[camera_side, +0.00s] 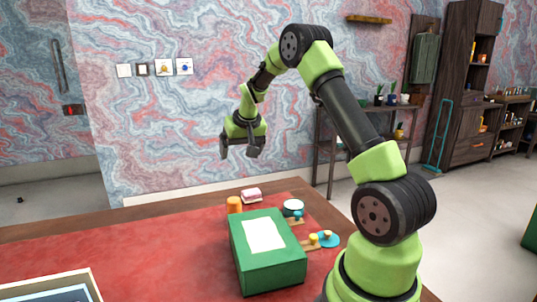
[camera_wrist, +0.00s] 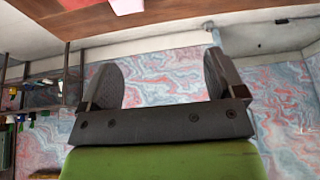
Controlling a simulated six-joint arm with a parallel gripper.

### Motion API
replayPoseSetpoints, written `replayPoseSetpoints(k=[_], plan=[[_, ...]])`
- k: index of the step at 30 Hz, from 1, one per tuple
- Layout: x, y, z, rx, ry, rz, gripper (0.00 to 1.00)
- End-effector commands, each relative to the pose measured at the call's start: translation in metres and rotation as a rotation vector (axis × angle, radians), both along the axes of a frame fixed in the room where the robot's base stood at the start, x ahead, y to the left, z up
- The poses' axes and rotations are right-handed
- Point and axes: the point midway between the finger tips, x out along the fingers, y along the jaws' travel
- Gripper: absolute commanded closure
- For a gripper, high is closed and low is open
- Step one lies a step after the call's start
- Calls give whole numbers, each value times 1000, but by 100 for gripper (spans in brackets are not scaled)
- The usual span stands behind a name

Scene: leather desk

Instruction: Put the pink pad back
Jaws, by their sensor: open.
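The pink pad (camera_side: 252,195) looks like a small pink block and lies on the desk near its back edge, behind the green box. Part of a pink thing, likely the same pad (camera_wrist: 127,6), shows at the top edge of the wrist view. My gripper (camera_side: 238,152) is open and empty, with its fingers pointing down. It hangs in the air above the back of the desk, well clear of the pad. In the wrist view my gripper (camera_wrist: 160,80) has its two fingers wide apart with nothing between them.
A green box (camera_side: 270,272) with a white top panel stands in front of the pad. An orange cylinder (camera_side: 234,205) is close to the pad's left. A white round item (camera_side: 293,206) and a blue disc (camera_side: 329,241) are to the right. A tray (camera_side: 50,283) sits at front left.

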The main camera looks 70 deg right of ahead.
Motion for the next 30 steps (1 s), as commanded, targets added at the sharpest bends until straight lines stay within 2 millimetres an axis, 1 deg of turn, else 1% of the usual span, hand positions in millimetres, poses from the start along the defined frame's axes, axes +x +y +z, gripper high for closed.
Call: replayPoseSetpoints(k=[1,2,3,4,5,6,8,9,10,11,12,14,15,18,21,22,25,30], plan=[[0,25,27,0,-26,31,11],[-1,40,40,5,-39,48,11],[-5,61,56,13,-54,70,11],[-10,76,67,18,-66,87,11],[-15,90,78,25,-79,104,11],[-23,110,91,35,-94,126,11],[-38,138,107,50,-118,160,11],[-50,155,117,61,-134,183,11],[-59,168,122,70,-145,201,11],[-69,181,127,80,-155,218,11],[-84,196,133,93,-170,242,11],[-106,218,138,115,-192,280,11],[-122,231,140,129,-204,304,11],[-157,255,139,164,-231,359,11],[-183,270,133,194,-250,400,11],[-190,273,131,203,-254,411,11],[-203,279,126,220,-261,432,11],[-209,282,123,228,-263,442,11]])
